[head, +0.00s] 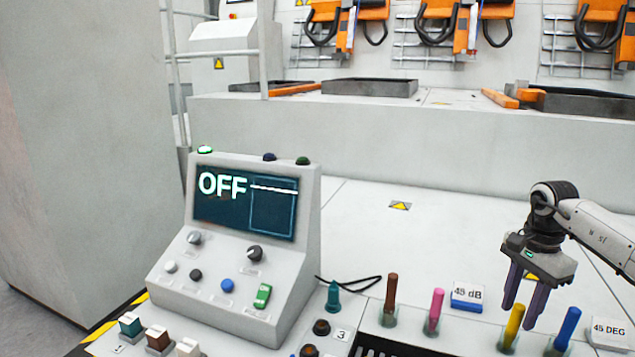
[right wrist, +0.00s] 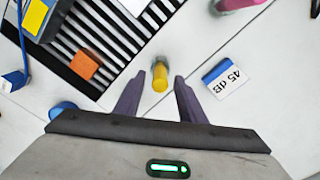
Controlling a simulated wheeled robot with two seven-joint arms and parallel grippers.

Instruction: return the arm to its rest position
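My right gripper (head: 524,296) comes in from the right in the head view, pointing down above the row of coloured pegs. My left gripper is in neither view.
Brown (head: 390,300), pink (head: 434,312) and blue (head: 567,330) pegs stand nearby. A "45 dB" block (head: 467,297) and a "45 DEG" block (head: 611,334) lie on the panel. A console (head: 245,245) with an "OFF" screen stands left.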

